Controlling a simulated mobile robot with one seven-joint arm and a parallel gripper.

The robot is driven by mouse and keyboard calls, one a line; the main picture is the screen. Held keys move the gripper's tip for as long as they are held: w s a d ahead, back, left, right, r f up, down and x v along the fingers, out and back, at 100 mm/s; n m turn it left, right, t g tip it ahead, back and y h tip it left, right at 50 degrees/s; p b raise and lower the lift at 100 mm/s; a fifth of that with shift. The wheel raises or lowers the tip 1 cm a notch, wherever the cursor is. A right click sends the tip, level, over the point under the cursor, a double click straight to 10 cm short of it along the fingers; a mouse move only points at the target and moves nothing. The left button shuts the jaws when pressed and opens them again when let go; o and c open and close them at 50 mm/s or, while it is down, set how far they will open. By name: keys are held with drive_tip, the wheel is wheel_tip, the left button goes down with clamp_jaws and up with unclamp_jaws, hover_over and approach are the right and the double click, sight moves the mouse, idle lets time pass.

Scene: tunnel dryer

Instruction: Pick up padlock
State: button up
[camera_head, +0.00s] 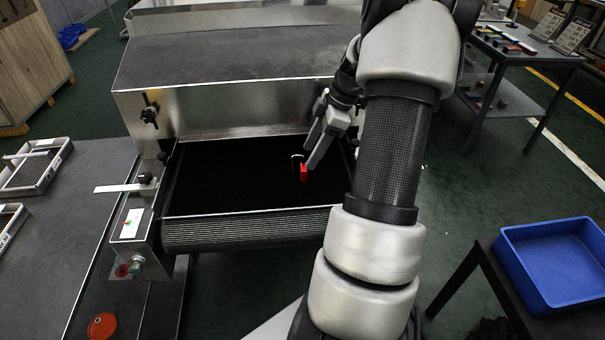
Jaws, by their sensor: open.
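The padlock (304,173) has a small red body and a thin pale shackle. It lies on the black conveyor belt (230,180) in front of the dryer's metal housing, right of the belt's middle. My gripper (312,151) is open above the belt, with its fingers pointing down and to the left. The fingertips appear very near the padlock in the picture. I cannot tell the height between them. Nothing shows between the fingers.
The dryer housing (230,105) rises behind the belt. A metal bracket and control box (131,223) stand at the belt's left edge. A red disc (102,326) lies at lower left. A blue bin (555,262) is at right.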

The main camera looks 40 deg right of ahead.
sight(303, 167)
drive_tip(key=b+x, duration=0.1)
drive_tip(key=x, duration=0.5)
drive_tip(key=shift+a+f, duration=0.2)
drive_tip(key=shift+f, duration=0.1)
drive_tip(key=shift+r, duration=0.1)
drive_tip(key=c, duration=1.2)
